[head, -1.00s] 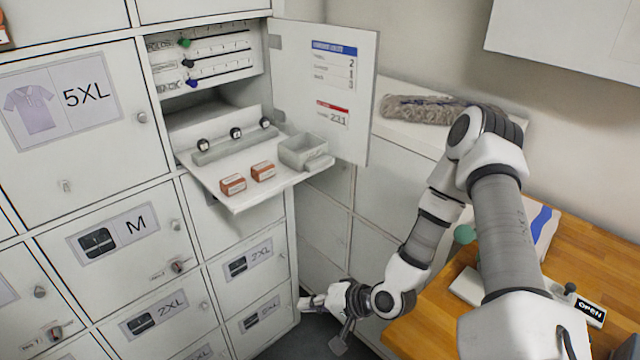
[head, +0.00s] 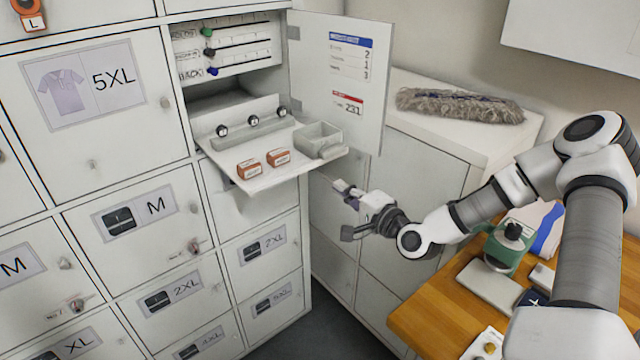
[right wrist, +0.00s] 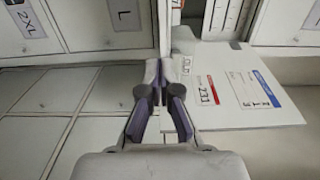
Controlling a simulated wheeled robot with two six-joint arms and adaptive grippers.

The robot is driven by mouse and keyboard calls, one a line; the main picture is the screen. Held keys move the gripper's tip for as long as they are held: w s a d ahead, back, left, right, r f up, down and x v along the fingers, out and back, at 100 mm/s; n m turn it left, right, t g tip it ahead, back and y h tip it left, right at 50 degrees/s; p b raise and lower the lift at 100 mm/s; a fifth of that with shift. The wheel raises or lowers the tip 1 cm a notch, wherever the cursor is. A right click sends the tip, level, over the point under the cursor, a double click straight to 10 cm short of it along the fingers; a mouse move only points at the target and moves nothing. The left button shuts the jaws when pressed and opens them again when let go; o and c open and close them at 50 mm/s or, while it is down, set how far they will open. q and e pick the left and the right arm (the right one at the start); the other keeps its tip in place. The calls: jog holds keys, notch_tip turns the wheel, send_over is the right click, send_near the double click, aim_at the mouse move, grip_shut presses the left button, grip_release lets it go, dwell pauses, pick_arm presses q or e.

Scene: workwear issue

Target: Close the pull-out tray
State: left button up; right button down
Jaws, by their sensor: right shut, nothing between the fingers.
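The pull-out tray (head: 297,169) is a white shelf sticking out of an open compartment in the locker wall. My left gripper is not in view.
The compartment's door (head: 352,75) stands open right of the tray. White cabinets bear a grey fluffy duster (head: 460,105). A wooden table (head: 440,310) with a green stamp-like device (head: 508,246) lies under my right arm. Floor between is clear.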

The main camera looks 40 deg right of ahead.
aim_at(312, 168)
jog(key=w, duration=0.7)
jog(key=shift+a+r+p, duration=0.15)
jog(key=shift+a+p, duration=0.15)
jog(key=shift+a, duration=0.1)
jog(key=shift+w, duration=0.5)
